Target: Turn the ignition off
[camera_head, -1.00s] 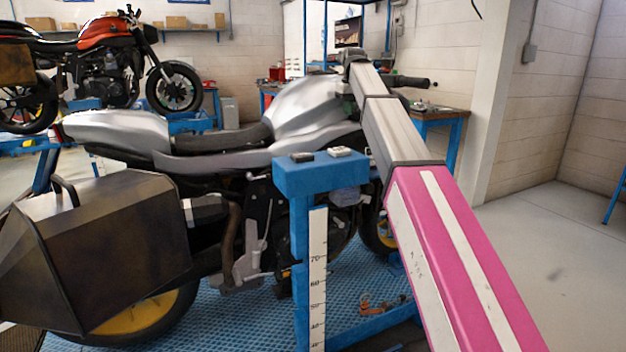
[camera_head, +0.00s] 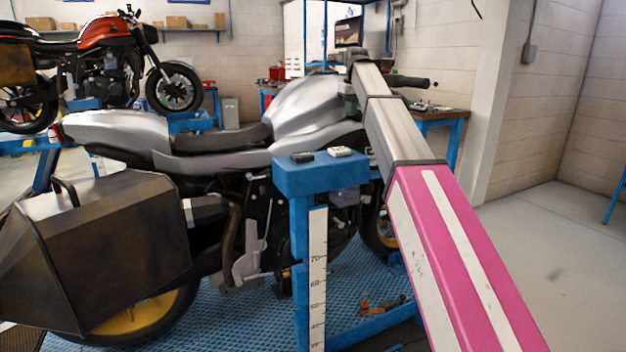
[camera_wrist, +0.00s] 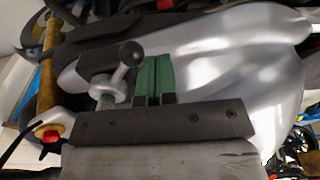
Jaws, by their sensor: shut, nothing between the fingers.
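In the wrist view my gripper (camera_wrist: 153,80) is shut, its two green fingers together with nothing between them. The silver motorcycle tank (camera_wrist: 225,70) lies behind and to the right.
A red button (camera_wrist: 50,136) and a gold tube (camera_wrist: 47,65) are at the left in the wrist view. In the head view a blue stand (camera_head: 318,178) and a dark pannier (camera_head: 110,245) are in front of the motorcycle. Open floor (camera_head: 545,245) lies at the right.

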